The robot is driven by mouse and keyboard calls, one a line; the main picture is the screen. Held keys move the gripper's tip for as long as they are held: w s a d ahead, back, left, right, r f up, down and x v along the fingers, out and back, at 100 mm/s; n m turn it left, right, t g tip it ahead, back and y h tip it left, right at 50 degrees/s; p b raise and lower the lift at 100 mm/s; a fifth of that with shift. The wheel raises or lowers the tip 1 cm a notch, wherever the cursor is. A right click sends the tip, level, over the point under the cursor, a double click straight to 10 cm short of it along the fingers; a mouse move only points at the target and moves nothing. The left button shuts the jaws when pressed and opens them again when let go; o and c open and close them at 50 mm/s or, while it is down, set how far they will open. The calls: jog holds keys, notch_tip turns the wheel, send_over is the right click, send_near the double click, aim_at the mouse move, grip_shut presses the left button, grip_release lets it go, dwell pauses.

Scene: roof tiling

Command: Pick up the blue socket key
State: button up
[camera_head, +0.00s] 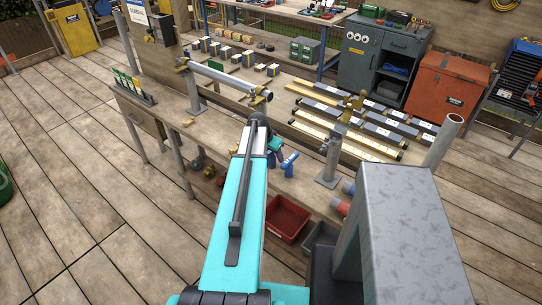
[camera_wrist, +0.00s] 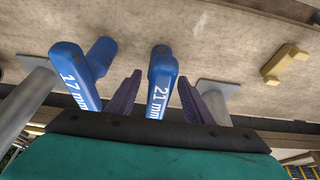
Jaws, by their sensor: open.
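Two blue socket keys show in the wrist view above a pale wooden worktop. One key (camera_wrist: 161,95) is marked 21 mm and the other key (camera_wrist: 72,72) is marked 17 mm. My gripper (camera_wrist: 159,79) is open, with one purple finger on each side of the 21 mm key. I cannot tell whether the fingers touch it. The 17 mm key lies outside the left finger. In the head view, a blue key (camera_head: 289,162) shows just right of my arm's end; its size mark cannot be read. My arm partly hides that area.
Grey metal posts stand on both sides of the keys, on the left (camera_wrist: 22,105) and right (camera_wrist: 214,103). A yellow block (camera_wrist: 285,66) is on the worktop at right. A red bin (camera_head: 288,216) sits below the bench. Long packaged bars (camera_head: 345,133) lie on the bench at right.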

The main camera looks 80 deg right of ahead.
dwell(0.5)
grip_shut()
jog(key=shift+r, duration=0.1)
notch_tip(320, 180, up, 18)
jog(key=b, duration=0.4)
dwell(0.8)
dwell(0.5)
jog(key=shift+s, duration=0.2)
